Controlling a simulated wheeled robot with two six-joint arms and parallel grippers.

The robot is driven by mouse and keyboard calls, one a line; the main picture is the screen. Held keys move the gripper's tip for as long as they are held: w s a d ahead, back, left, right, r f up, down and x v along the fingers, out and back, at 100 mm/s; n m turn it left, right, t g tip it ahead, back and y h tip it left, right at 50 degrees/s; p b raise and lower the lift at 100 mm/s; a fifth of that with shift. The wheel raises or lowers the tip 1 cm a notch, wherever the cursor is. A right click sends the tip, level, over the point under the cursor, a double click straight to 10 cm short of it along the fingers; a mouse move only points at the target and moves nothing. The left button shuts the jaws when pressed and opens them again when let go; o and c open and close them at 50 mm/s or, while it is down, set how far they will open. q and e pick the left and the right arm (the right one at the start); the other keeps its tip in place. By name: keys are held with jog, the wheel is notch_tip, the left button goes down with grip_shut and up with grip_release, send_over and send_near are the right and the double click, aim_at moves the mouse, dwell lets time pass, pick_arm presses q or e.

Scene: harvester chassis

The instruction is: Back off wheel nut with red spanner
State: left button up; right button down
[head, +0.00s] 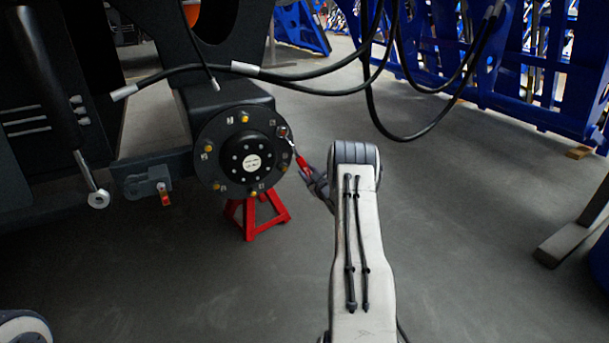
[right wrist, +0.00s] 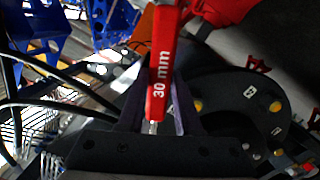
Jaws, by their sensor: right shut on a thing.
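The wheel hub (head: 217,135) is a round black plate with a ring of yellow nuts and a pale centre label. My right gripper (head: 308,174) is shut on the red spanner (head: 301,161) to the right of the hub. The spanner's silver end reaches the nut position at the hub's upper right (head: 283,132); I cannot tell whether it is seated on a nut. In the right wrist view the red handle (right wrist: 161,82), marked "30 mm", lies between the dark fingers. The hub plate (right wrist: 232,92) shows to its right. My left gripper is not in view.
A red stand (head: 263,218) is below the hub. Black hoses (head: 330,92) hang above and to the right. A dark rod with a metal eye (head: 98,198) hangs at left. Blue racks (head: 530,90) stand behind. The floor right of my right arm is largely clear.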

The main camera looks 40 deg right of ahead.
jog(key=shift+s+d+r+n, duration=0.2)
jog(key=shift+d+r+n, duration=0.55)
jog(key=shift+d, duration=0.25)
jog(key=shift+s+d+r+n+h+b, duration=0.2)
jog(key=shift+d+r+n+b, duration=0.1)
jog(key=shift+d+r+n, duration=0.3)
jog(key=shift+s+d+r+n+h+b, duration=0.1)
jog(key=shift+d+r+n+h+b, duration=0.15)
jog(key=shift+d+r+n, duration=0.3)
jog(key=shift+f, duration=0.2)
jog(key=p+v, duration=0.4)
jog(key=v, duration=0.7)
jog(key=shift+s+d+f+m, duration=0.25)
jog(key=shift+s+f+m, duration=0.05)
jog(key=shift+s+f, duration=0.25)
dwell(0.8)
